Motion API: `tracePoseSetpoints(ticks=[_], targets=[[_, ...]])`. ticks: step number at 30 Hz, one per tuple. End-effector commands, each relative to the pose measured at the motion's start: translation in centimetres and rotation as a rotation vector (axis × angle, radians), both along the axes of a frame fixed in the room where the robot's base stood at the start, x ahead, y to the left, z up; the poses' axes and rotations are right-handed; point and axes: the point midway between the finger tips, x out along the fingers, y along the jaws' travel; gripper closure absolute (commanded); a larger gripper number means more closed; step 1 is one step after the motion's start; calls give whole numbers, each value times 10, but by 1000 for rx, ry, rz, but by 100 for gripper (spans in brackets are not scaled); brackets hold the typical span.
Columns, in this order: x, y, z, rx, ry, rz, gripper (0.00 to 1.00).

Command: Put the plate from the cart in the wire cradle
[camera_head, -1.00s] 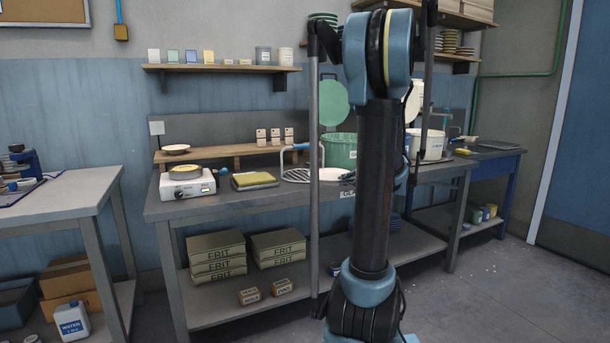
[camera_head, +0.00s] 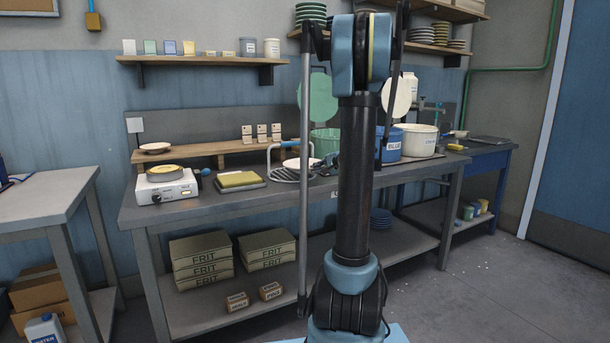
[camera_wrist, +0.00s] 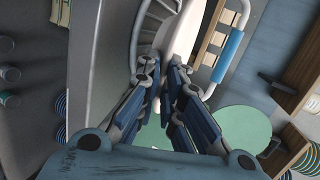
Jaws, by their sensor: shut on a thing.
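My gripper (camera_wrist: 165,68) is shut on the white plate (camera_wrist: 172,40), which shows as a pale strip between the fingertips in the wrist view. In the head view the plate (camera_head: 297,163) is partly visible just left of my arm, above the bench. My arm hides most of the gripper there. The wire cradle (camera_head: 284,176), grey wire with a blue-gripped handle, stands on the bench by the plate. Its curved wires (camera_wrist: 150,22) lie beside the plate in the wrist view. I cannot tell whether plate and wires touch.
A hot plate (camera_head: 167,187) and a yellow sponge-topped block (camera_head: 238,180) stand left of the cradle. A green bucket (camera_head: 324,140), a blue bucket (camera_head: 391,146) and a white bucket (camera_head: 420,141) stand behind and right. A wooden riser (camera_head: 205,150) runs along the back.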

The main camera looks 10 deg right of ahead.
Motion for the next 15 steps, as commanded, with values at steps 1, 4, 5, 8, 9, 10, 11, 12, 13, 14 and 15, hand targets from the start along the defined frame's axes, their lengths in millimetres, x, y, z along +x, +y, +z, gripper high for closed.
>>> tracePoseSetpoints(ticks=[1,4,5,8,9,10,11,12,13,14,15], targets=[[10,6,0,0,-1,2,100],[29,16,0,0,-1,2,100],[35,19,0,1,-1,3,100],[50,26,0,0,-1,1,100],[55,29,0,0,-1,2,100],[58,30,0,0,-1,2,100],[60,31,0,1,-1,1,100],[63,32,0,0,-1,0,100],[64,33,0,1,0,0,100],[65,33,0,1,0,0,100],[67,34,0,1,0,0,100]])
